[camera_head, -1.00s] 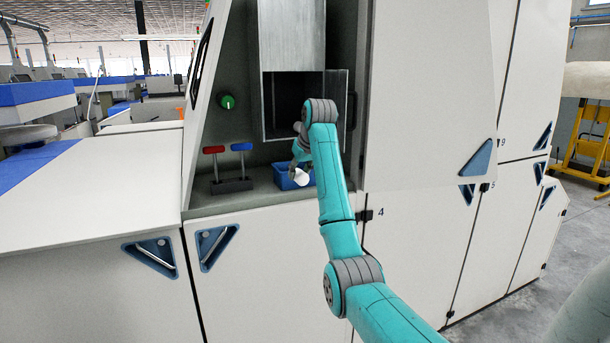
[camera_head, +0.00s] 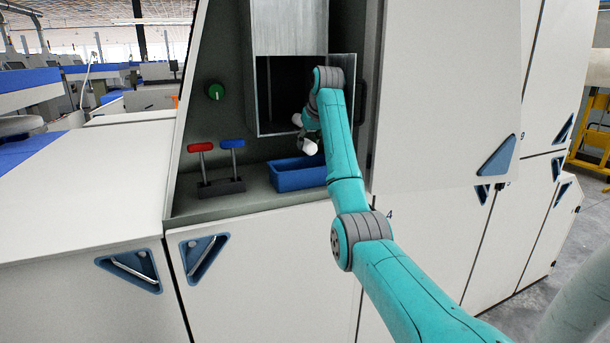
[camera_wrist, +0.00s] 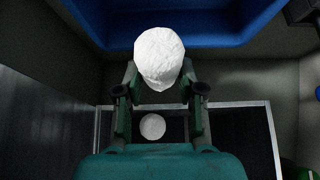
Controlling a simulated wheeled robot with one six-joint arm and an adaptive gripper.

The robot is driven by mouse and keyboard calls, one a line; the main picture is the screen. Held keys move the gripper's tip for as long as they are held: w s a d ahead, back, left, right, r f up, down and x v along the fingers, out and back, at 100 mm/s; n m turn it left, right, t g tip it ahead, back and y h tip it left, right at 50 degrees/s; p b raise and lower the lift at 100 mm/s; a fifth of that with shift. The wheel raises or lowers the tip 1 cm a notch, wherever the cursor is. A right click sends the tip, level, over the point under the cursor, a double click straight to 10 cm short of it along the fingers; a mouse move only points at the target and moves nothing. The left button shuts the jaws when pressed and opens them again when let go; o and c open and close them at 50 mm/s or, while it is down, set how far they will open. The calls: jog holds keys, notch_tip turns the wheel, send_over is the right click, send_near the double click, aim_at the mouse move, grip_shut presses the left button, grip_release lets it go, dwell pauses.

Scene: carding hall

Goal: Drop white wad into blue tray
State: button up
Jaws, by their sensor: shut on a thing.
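A white wad (camera_head: 308,146) is held at the tips of my gripper (camera_head: 304,133). In the wrist view the wad (camera_wrist: 158,57) sits between the two fingertips (camera_wrist: 160,80) and shows whole. The blue tray (camera_head: 298,181) stands on the machine's ledge, below the held wad in the head view and a little apart from it. Its wall and floor fill the top of the wrist view (camera_wrist: 185,42). The part of the tray at the right is hidden by my arm.
A second white round thing (camera_wrist: 152,126) shows beyond my fingers at the dark metal chute opening (camera_head: 282,85). Red (camera_head: 201,147) and blue (camera_head: 232,143) levers stand left of the tray. A green knob (camera_head: 216,91) is on the back panel.

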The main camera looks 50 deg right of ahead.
aim_at(311, 143)
jog(key=shift+f, duration=2)
jog(key=o, duration=0.8)
jog(key=shift+o, duration=0.2)
jog(key=v, duration=0.7)
jog(key=shift+s+a+r, duration=0.1)
jog(key=shift+r, duration=0.1)
